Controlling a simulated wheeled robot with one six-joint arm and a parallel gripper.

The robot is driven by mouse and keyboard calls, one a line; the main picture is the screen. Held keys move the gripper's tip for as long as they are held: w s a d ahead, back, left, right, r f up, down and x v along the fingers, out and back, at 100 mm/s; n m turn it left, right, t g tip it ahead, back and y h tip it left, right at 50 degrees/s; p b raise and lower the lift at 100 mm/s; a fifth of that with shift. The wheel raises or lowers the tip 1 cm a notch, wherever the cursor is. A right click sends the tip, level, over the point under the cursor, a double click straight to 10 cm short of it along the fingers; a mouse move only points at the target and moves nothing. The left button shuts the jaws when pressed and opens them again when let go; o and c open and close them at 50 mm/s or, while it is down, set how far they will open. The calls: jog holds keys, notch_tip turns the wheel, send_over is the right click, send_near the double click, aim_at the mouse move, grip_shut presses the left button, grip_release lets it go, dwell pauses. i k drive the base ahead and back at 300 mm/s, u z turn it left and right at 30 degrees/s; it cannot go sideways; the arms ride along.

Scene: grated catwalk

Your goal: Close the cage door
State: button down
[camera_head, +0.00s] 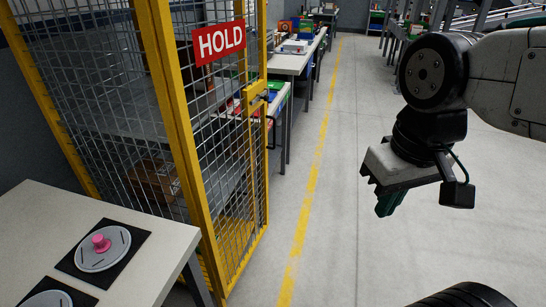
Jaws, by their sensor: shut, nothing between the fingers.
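The cage door (228,145) is a wire-mesh panel in a yellow frame, at the left of the head view. It carries a red HOLD sign (218,43). A yellow latch (256,95) and a dark handle (270,132) sit on its far upright edge. A thick yellow post (172,110) stands at its near edge. I cannot tell how far the door stands from its frame. My gripper (385,207) is to the right of the door, over the aisle, apart from it. It points down, shut and empty, with dark green fingertips.
A pale table (150,250) with round grey discs, one with a pink knob (101,243), fills the near left. Mesh cage wall (75,90) and a brown box (152,181) are behind. Benches (290,60) line the aisle. The floor (345,190) right of the yellow line is clear.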

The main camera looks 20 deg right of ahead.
aim_at(210, 43)
jog(key=k, duration=0.75)
jog(key=z, duration=0.55)
jog(key=i, duration=1.6)
jog(key=u, duration=0.7)
